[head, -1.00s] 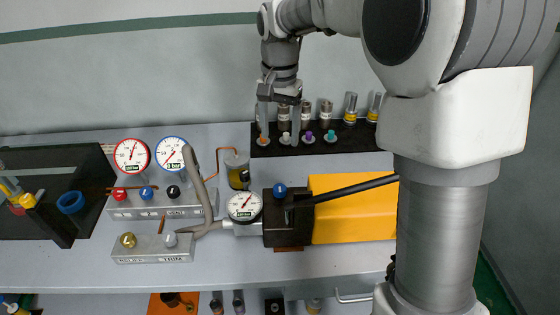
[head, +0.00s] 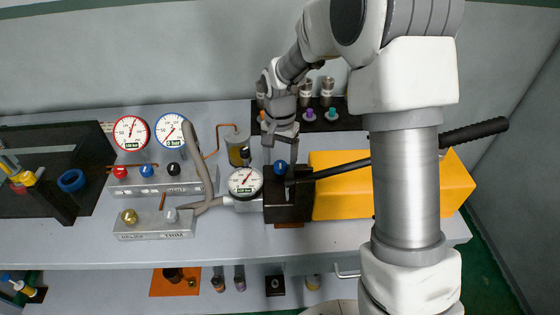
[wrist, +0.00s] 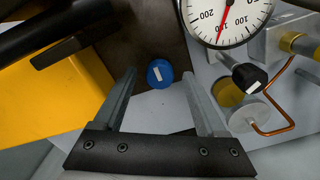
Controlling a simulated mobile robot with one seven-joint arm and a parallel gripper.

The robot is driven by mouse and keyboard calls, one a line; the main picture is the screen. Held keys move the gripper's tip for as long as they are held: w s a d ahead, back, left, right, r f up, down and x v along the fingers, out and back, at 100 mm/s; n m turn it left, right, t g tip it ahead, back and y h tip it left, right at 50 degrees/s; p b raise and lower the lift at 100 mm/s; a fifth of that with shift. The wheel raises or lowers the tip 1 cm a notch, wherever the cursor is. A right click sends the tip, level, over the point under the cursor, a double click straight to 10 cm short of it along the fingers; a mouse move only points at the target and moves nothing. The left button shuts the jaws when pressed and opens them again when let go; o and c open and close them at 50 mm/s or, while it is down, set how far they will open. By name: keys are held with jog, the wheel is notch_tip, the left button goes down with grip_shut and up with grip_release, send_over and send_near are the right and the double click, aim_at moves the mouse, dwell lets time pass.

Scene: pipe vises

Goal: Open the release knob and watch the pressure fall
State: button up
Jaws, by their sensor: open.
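The release knob appears to be the blue knob (head: 281,165) on the dark block (head: 289,208) of the hand pump. In the wrist view the blue knob (wrist: 159,72) has a white mark on top and shows between the two fingers. My gripper (head: 281,158) is open and points down over the knob; it also shows in the wrist view (wrist: 159,76). I cannot tell whether the fingers touch the knob. The pump's round gauge (head: 245,181) also shows in the wrist view (wrist: 240,28), its red needle between the 200 and 100 marks.
A black pump lever (head: 345,170) slants over the yellow tank (head: 455,185). Left stand a red-rimmed gauge (head: 131,132), a blue-rimmed gauge (head: 170,130) reading 0 bar, and a valve block (head: 155,228). A glass jar (head: 237,148) and a black rack (head: 345,120) stand behind the pump.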

jog(key=shift+f, duration=0.4)
jog(key=shift+c, duration=0.3)
grip_shut()
